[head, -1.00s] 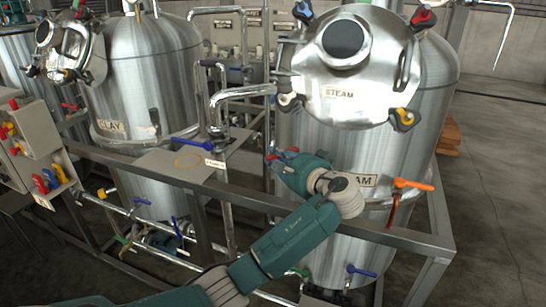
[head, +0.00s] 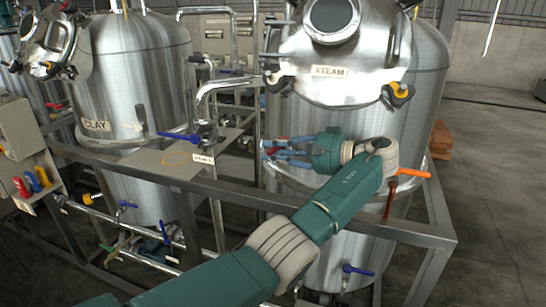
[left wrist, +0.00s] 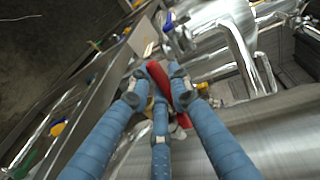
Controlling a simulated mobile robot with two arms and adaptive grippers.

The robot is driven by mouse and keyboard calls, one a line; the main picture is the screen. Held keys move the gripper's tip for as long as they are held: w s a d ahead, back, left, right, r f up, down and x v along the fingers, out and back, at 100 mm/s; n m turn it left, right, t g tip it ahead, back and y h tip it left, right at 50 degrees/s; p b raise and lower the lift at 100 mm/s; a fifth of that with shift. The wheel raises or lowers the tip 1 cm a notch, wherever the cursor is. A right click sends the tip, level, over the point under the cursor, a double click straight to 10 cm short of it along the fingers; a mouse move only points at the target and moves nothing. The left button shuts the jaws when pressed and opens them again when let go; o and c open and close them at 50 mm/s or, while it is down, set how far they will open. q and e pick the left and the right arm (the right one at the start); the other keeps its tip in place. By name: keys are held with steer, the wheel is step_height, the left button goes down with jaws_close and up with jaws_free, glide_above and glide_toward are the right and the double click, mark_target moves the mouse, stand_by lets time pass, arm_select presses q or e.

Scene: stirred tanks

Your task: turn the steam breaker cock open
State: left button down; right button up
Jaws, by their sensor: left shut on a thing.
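My left gripper (head: 268,149) reaches in from the right side of its arm, its blue fingers pointing left in front of the steam tank (head: 330,225). In the left wrist view its fingers (left wrist: 160,84) are closed around a red lever handle (left wrist: 158,74). A bit of red (head: 267,143) shows at the fingertips in the head view. The fingers hide the handle's middle and its valve body. No label on this handle is readable, so I cannot confirm that it is the steam breaker cock. My right gripper is not in view.
A blue lever (head: 178,136) and a white tag (head: 203,160) are left of the gripper, by a bent pipe (head: 228,87). An orange lever (head: 412,173) is right of my wrist. A steel frame rail (head: 235,197) runs below. The clay tank (head: 140,80) stands left.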

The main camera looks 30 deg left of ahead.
arm_select(q)
steer(key=shift+f+g, duration=0.1)
steer(key=shift+g, duration=0.2)
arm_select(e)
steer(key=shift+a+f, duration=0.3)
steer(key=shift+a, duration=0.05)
arm_select(q)
steer(key=c, duration=1.6)
jaws_free()
steer(key=shift+s, duration=0.1)
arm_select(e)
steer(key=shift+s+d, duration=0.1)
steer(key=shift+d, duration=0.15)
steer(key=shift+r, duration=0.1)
